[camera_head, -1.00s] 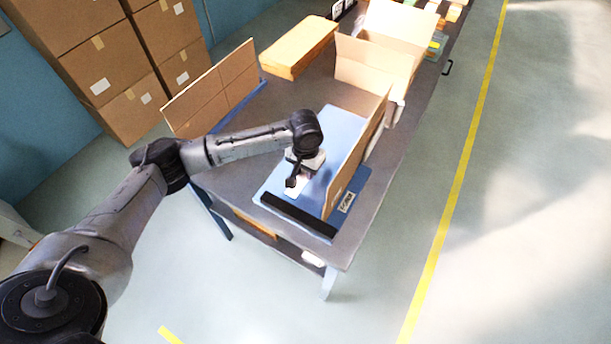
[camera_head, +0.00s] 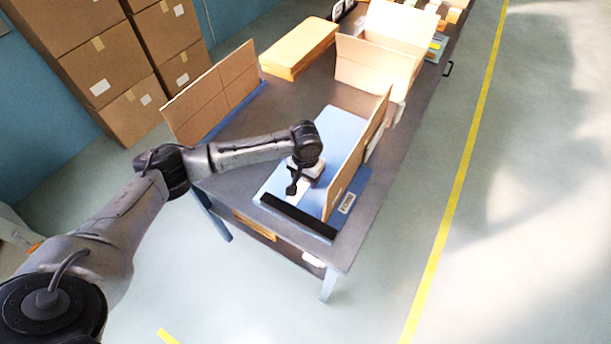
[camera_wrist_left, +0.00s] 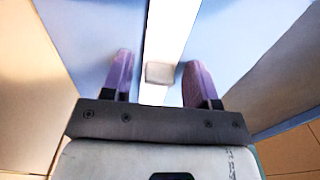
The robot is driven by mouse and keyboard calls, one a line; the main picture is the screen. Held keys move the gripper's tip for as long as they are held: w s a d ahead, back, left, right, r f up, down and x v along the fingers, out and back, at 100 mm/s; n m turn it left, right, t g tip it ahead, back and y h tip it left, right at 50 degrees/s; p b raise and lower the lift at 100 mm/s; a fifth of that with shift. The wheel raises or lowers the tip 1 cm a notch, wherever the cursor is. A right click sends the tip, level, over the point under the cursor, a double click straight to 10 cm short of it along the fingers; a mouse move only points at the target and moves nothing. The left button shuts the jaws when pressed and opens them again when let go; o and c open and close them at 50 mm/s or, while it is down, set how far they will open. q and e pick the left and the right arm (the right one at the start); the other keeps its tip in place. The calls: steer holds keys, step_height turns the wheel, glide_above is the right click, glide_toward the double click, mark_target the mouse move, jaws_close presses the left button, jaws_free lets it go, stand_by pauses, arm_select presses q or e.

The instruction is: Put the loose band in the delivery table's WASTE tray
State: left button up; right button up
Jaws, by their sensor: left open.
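My left gripper (camera_head: 306,178) is above the blue mat (camera_head: 345,122) on the table, beside an upright cardboard panel. In the left wrist view its two purple fingers (camera_wrist_left: 159,80) are open and apart. A white strip (camera_wrist_left: 172,28) runs between them, with a small grey-beige square piece (camera_wrist_left: 160,73) on it. The strip also shows under the gripper in the head view (camera_head: 299,188). I cannot tell whether the strip is the loose band. Nothing is visibly gripped. I cannot make out a WASTE tray. My right gripper is out of view.
The cardboard panel (camera_head: 350,170) stands close right of my gripper. A black bar (camera_head: 298,215) lies along the mat's near edge, with a label (camera_head: 347,203) beside it. An open box (camera_head: 375,68) and an orange-brown stack (camera_head: 298,48) stand farther back. The grey tabletop (camera_head: 290,97) between is clear.

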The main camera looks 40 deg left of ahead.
arm_select(q)
steer(key=shift+r, duration=0.4)
step_height(320, 180, up, 10)
steer(key=p, duration=0.2)
steer(key=shift+r+p, duration=0.25)
steer(key=shift+p, duration=0.1)
steer(key=shift+r, duration=0.5)
steer(key=c, duration=0.3)
